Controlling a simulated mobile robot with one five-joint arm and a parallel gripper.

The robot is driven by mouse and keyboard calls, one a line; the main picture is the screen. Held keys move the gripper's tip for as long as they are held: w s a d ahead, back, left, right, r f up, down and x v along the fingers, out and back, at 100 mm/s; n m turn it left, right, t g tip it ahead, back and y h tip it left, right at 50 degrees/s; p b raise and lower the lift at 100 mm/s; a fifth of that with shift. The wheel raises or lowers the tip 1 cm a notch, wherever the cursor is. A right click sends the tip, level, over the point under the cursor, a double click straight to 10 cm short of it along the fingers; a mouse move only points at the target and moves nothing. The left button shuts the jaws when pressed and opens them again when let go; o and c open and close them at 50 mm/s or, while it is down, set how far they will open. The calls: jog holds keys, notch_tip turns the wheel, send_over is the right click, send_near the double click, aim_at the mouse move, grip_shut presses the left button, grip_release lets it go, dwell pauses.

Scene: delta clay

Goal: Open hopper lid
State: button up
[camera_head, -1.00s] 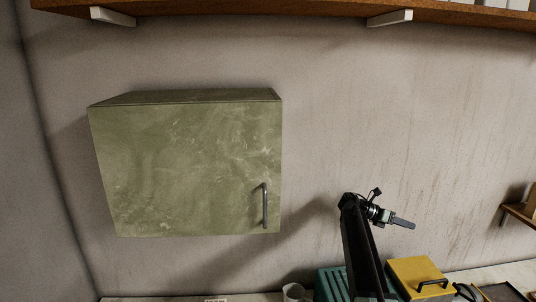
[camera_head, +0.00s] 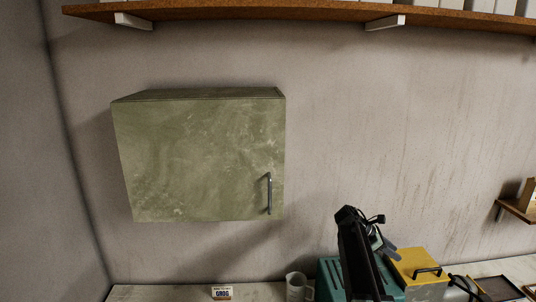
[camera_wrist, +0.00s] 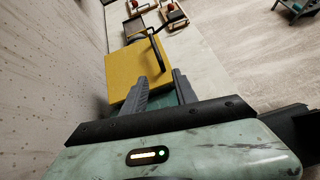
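The yellow lid (camera_head: 408,259) with a black bar handle (camera_head: 428,271) sits on the box at the lower right in the head view, and looks shut. In the head view my gripper (camera_head: 390,252) is just left of the lid, partly behind my dark arm. I cannot tell the exact gap to the lid.
A green ribbed box (camera_head: 328,275) stands left of the lid, partly hidden by my arm. A grey mug (camera_head: 297,287) and a GROG box (camera_head: 222,293) are on the counter. Trays (camera_head: 500,288) lie to the right. A green wall cabinet (camera_head: 200,155) hangs above left.

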jog(key=s+a+f+m+t+y, duration=0.1)
jog(key=s+a+f+m+y, duration=0.2)
jog(key=s+a+m, duration=0.35)
jog(key=s+a+f+m+y, duration=0.35)
jog(key=s+a, duration=0.35)
jog(key=a, duration=0.5)
jog(key=s+a+f+m+t+y, duration=0.1)
jog(key=s+a+f+m+y, duration=0.25)
jog(key=s+a+m, duration=0.45)
notch_tip(320, 180, down, 15)
jog(key=a+n+g+b, duration=0.1)
jog(key=a+b, duration=0.1)
jog(key=b, duration=1.3)
jog(key=shift+s+a, duration=0.25)
jog(key=shift+a, duration=0.05)
jog(key=shift+r, duration=0.1)
